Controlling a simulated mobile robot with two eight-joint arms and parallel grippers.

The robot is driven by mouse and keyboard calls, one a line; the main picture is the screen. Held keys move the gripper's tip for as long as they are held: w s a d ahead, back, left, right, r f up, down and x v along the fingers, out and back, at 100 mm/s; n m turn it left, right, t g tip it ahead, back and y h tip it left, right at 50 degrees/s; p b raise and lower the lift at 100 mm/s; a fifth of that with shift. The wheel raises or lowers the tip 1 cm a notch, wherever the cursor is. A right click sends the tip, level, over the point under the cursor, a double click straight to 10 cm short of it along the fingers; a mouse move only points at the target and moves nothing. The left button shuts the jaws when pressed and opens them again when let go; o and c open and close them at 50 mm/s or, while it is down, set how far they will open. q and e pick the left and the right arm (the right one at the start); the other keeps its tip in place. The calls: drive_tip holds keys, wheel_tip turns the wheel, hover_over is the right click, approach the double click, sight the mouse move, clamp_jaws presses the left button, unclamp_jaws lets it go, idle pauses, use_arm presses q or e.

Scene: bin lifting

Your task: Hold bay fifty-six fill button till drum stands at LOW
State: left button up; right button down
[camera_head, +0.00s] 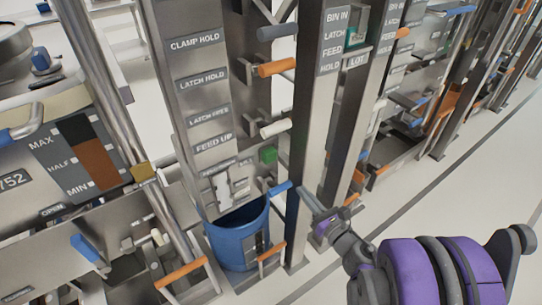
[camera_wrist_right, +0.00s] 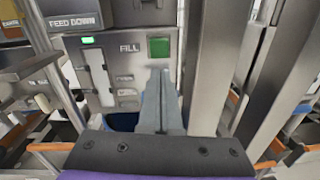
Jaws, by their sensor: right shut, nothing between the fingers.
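A green square button (camera_wrist_right: 158,47) sits beside the word FILL on the grey panel in the right wrist view. It also shows in the head view (camera_head: 268,155). My right gripper (camera_wrist_right: 160,74) is shut and empty, its tips just below the button in the picture; I cannot tell whether they touch anything. In the head view the right gripper (camera_head: 304,194) is in front of the post, lower right of the button. A blue drum (camera_head: 228,240) stands under the panel, with a small dark gauge strip whose level I cannot read. No bay number fifty-six is legible.
A steel post (camera_head: 306,130) stands right of the button panel. A large MAX/HALF/MIN gauge (camera_head: 95,165) is at the left. A small green light (camera_wrist_right: 88,40) is lit. Floor is open at lower right.

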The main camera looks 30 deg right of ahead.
sight(269, 159)
drive_tip(key=shift+w+f+n+y, duration=0.25)
drive_tip(key=shift+f+n+y, duration=0.2)
drive_tip(key=shift+n, duration=0.55)
drive_tip(key=shift+a, duration=0.1)
drive_tip(key=w, duration=0.8)
drive_tip(key=w+a, duration=0.1)
drive_tip(key=w, duration=0.3)
drive_tip(key=shift+w+b, duration=0.35)
drive_tip(key=shift+w, duration=0.65)
drive_tip(key=shift+w+a, duration=0.1)
